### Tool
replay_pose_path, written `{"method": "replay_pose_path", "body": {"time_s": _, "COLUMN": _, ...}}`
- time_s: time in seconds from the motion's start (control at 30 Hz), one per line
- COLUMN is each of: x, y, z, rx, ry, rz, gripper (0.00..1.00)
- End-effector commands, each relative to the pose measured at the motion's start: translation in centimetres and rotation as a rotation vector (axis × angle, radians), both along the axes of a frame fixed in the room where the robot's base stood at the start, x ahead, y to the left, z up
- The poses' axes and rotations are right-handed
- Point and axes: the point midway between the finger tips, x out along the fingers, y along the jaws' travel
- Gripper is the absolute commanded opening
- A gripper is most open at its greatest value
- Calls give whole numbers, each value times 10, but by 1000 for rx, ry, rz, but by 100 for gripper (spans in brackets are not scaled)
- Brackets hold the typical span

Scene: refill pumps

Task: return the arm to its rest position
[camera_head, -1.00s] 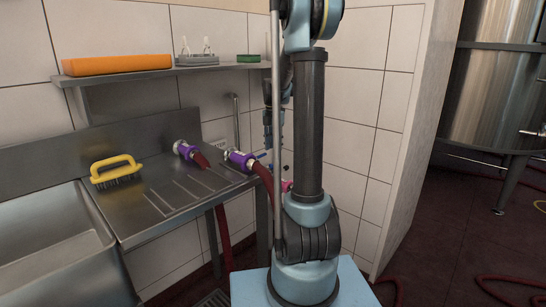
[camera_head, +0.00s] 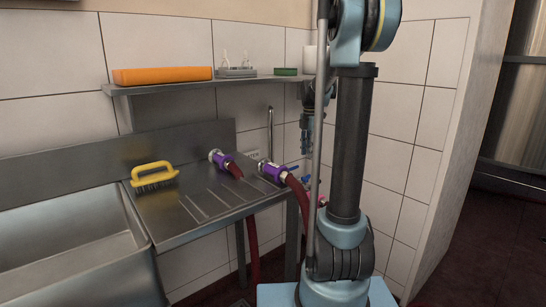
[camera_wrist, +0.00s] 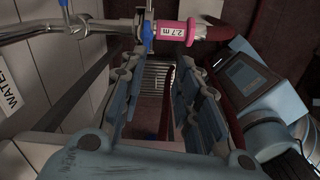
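My arm (camera_head: 352,150) stands upright at the right of the head view, in front of the tiled wall. My gripper (camera_head: 305,135) shows partly behind it, below the right end of the shelf. In the wrist view my gripper (camera_wrist: 165,78) has its two fingers spread apart, with nothing between them. Beyond the fingertips are a metal pipe fitting and a pink tag (camera_wrist: 176,30) reading "2.7 m" on a hose. I cannot tell the distance from the fingers to the tag.
A steel sink (camera_head: 75,245) with a drainboard holds a yellow-handled brush (camera_head: 153,175) and purple hose couplings (camera_head: 222,160) (camera_head: 272,171). A wall shelf (camera_head: 200,85) carries an orange block (camera_head: 162,75). A red hose (camera_head: 300,205) runs down close to my arm. Floor at the right looks open.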

Motion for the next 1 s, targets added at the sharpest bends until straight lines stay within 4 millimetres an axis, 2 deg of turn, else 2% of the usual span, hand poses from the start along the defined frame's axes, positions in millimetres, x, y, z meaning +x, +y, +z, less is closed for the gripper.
{"method": "replay_pose_path", "body": {"time_s": 0.1, "x": -34, "y": -5, "z": 5, "rx": -5, "ry": -21, "rz": -162, "gripper": 30}}
{"method": "replay_pose_path", "body": {"time_s": 0.47, "x": -127, "y": -7, "z": 3, "rx": 13, "ry": -86, "rz": -666, "gripper": 30}}
{"method": "replay_pose_path", "body": {"time_s": 0.7, "x": -187, "y": 2, "z": -12, "rx": 50, "ry": -116, "rz": -981, "gripper": 30}}
{"method": "replay_pose_path", "body": {"time_s": 1.0, "x": -250, "y": 13, "z": -41, "rx": 107, "ry": -136, "rz": -1335, "gripper": 30}}
